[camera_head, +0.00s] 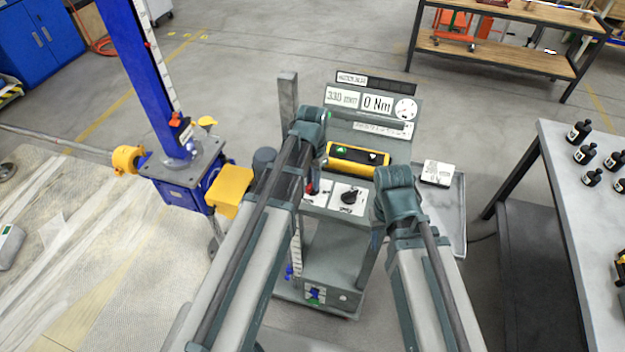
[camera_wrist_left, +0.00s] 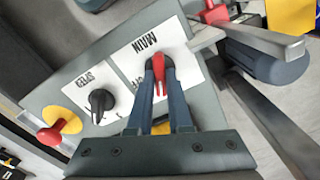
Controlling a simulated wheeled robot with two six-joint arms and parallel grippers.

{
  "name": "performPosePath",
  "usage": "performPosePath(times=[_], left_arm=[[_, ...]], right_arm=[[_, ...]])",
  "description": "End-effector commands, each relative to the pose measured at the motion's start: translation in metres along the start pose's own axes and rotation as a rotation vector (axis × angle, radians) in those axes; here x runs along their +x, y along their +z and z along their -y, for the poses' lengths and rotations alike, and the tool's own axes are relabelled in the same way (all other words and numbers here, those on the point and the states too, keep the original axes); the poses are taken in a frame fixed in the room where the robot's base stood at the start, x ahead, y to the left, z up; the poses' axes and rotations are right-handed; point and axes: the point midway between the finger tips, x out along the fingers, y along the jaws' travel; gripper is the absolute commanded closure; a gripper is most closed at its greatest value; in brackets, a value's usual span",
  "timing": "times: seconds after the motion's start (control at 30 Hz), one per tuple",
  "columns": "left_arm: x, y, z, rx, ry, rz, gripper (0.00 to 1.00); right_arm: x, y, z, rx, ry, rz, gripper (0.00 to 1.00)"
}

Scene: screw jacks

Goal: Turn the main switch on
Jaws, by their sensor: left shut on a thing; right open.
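The main switch is a red lever (camera_wrist_left: 159,76) on a white plate marked MAIN, which appears upside down in the left wrist view. The lever's long part points away from the word. My left gripper (camera_wrist_left: 160,66) has its two fingers closed on either side of the lever. In the head view the red lever (camera_head: 311,187) shows only partly beside my left arm, which hides most of that gripper. My right gripper (camera_head: 378,236) is at the right side of the console, apart from the switch; its fingers are mostly hidden by its own wrist.
Next to the switch is a black speed knob (camera_wrist_left: 100,101), then a red button on a yellow disc (camera_wrist_left: 59,128). A yellow-framed box (camera_head: 358,158) and a display panel (camera_head: 376,103) stand behind. A blue screw jack (camera_head: 184,190) is left; a table with black bottles (camera_head: 591,177) is right.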

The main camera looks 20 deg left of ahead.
Motion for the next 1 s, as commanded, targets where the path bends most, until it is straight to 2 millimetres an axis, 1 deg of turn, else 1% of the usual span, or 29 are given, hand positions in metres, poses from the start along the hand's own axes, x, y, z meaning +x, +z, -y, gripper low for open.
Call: performPosePath(times=[0.2,0.5,0.73,1.0], left_arm=[[0.0001,0.0001,0.0000,-0.180,0.000,0.000,1.00],[0.0001,0.0001,0.0000,-0.353,0.000,0.000,1.00],[0.0001,0.0001,0.0000,-0.418,0.000,0.000,1.00],[0.0001,0.0001,0.0000,-0.438,0.000,0.000,1.00]], right_arm=[[0.0001,0.0000,0.0000,0.000,0.000,0.000,0.50],[0.0001,0.0000,0.0000,0.000,0.000,0.000,0.50],[0.0001,0.0000,0.0000,0.000,0.000,0.000,0.50],[0.0001,0.0000,0.0000,0.000,0.000,0.000,0.50]])
